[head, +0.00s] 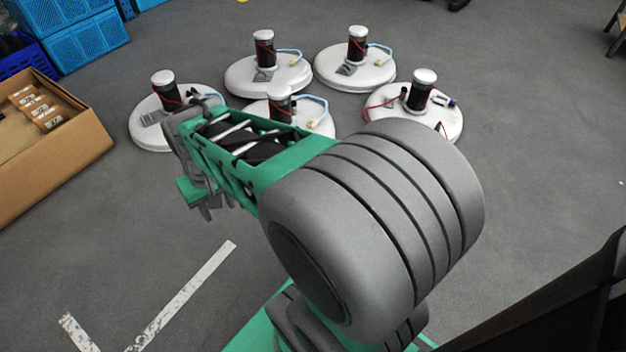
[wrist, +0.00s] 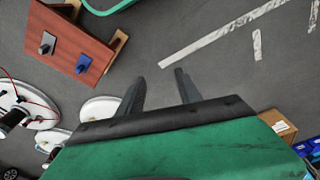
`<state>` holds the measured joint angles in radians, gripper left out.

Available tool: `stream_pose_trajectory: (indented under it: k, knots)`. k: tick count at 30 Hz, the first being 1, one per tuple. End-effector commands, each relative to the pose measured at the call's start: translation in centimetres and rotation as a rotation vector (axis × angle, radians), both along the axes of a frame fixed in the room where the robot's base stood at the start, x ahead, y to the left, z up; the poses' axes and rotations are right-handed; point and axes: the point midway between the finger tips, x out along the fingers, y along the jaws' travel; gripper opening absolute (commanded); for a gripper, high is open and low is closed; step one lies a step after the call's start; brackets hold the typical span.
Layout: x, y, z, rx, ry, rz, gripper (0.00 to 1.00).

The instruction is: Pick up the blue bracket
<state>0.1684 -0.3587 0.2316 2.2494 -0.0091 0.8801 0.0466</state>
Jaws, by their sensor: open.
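The blue bracket (wrist: 84,64) is a small blue piece on a reddish-brown board (wrist: 72,24) in the upper left of the wrist view. It lies near the board's lower edge. I do not see it in the head view. My gripper (wrist: 160,76) is open and empty, its two dark fingers apart over bare grey floor. The bracket is to the left of the fingers in the wrist view, clear of them. In the head view my arm's own links hide much of the gripper.
A dark grey bracket (wrist: 47,43) is beside the blue one on the board. A cardboard box (head: 75,140) and blue crates (head: 85,43) are at the left. The floor at lower left is clear.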

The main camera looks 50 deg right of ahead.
Motion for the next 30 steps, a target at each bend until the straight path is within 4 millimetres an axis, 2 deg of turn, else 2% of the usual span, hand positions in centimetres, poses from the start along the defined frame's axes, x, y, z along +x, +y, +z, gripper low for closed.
stream_pose_trajectory:
  k: [1,2,3,5,6,9,12,16,23,27,30]
  knots:
    - [1.9,-4.3,-2.4,0.007,0.03,-0.123,0.42]
    - [2.9,-7.2,-3.8,0.013,0.043,-0.202,0.42]
    - [3.9,-11.4,-6.0,0.021,0.057,-0.306,0.42]
    - [4.2,-17.8,-9.8,0.034,0.077,-0.461,0.42]
    - [3.7,-21.9,-12.5,0.043,0.089,-0.556,0.42]
    - [0.8,-29.7,-18.8,0.064,0.109,-0.753,0.42]
    - [-2.0,-34.0,-23.0,0.077,0.12,-0.873,0.42]
    - [-3.4,-35.7,-25.7,0.082,0.121,-0.925,0.42]
    - [-3.0,-35.6,-28.7,0.081,0.121,-0.922,0.42]
    - [-2.5,-35.7,-31.4,0.081,0.12,-0.921,0.42]
    - [-2.6,-35.7,-32.6,0.081,0.119,-0.921,0.42]
